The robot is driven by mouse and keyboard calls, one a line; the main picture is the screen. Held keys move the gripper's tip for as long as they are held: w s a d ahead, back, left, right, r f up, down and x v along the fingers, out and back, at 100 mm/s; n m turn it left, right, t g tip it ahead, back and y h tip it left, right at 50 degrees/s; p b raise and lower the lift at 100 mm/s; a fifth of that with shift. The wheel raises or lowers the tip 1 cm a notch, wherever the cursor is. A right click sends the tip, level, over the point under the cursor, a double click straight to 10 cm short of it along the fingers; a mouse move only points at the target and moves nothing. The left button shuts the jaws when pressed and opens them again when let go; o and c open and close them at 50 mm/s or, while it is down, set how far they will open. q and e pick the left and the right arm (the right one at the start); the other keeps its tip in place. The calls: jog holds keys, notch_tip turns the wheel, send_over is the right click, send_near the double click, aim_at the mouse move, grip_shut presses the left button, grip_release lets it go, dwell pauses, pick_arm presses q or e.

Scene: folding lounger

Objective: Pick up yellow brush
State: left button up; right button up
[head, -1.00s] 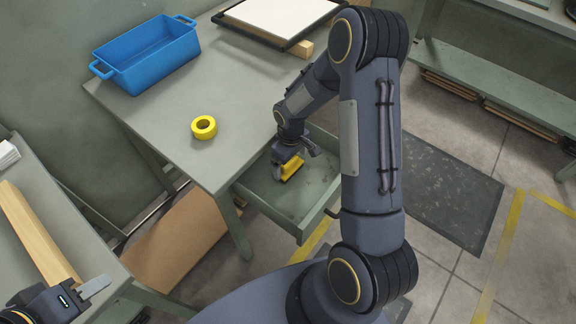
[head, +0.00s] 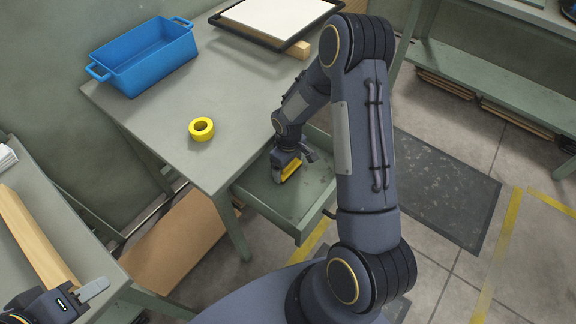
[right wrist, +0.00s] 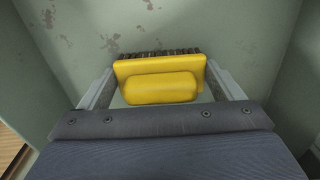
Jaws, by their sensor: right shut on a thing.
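The yellow brush (head: 291,173) is in the open drawer under the table, partly covered by my right gripper in the head view. In the right wrist view, the brush (right wrist: 160,88) shows its yellow body and grip, with a row of dark bristles along the far edge. My right gripper (head: 293,163) points down into the drawer; its two fingers stand on either side of the brush and are shut on it. I cannot tell whether the brush touches the drawer floor. My left gripper (head: 88,292) is at the bottom left, partly cut off, with one finger showing.
The drawer (head: 306,207) has walls around the brush. On the table (head: 163,109) are a yellow tape roll (head: 201,129), a blue bin (head: 148,58) and a dark-framed tray (head: 222,25). A wooden bar (head: 36,241) lies on the left bench near my left gripper.

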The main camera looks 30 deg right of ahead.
jog(key=shift+r, duration=0.65)
jog(key=s+a+r, duration=0.2)
jog(key=s+r, duration=0.3)
jog(key=s, duration=0.1)
jog(key=s+a+r, duration=0.3)
jog(key=s+r, duration=0.3)
jog(key=s, duration=0.1)
jog(key=shift+a+r+b, duration=0.3)
jog(key=shift+a+b, duration=0.05)
